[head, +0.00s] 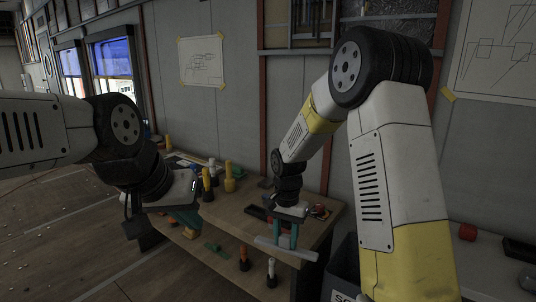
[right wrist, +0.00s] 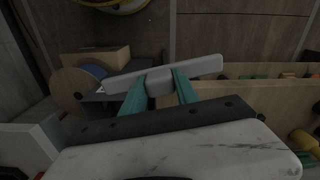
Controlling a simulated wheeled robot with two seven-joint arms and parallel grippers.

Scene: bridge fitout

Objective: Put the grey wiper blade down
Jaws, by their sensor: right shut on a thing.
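The grey wiper blade (head: 303,254) is a long pale bar held by my right gripper (head: 287,238) over the front right part of the workbench in the head view. In the right wrist view the teal fingers of the right gripper (right wrist: 160,86) are shut around the middle of the blade (right wrist: 207,67), which lies crosswise and slightly tilted. Whether the blade touches anything below is unclear. My left gripper (head: 189,219) is at the bench's front left, pointing down. One teal finger shows, and its opening is hidden.
The wooden workbench (head: 228,209) carries yellow bottles (head: 229,177) and small dark items near my right gripper. More bottles (head: 271,272) stand lower down. A dark bin (head: 343,272) is at the right. In the wrist view, a cardboard-coloured box (right wrist: 95,61) and a round disc (right wrist: 72,90) sit left.

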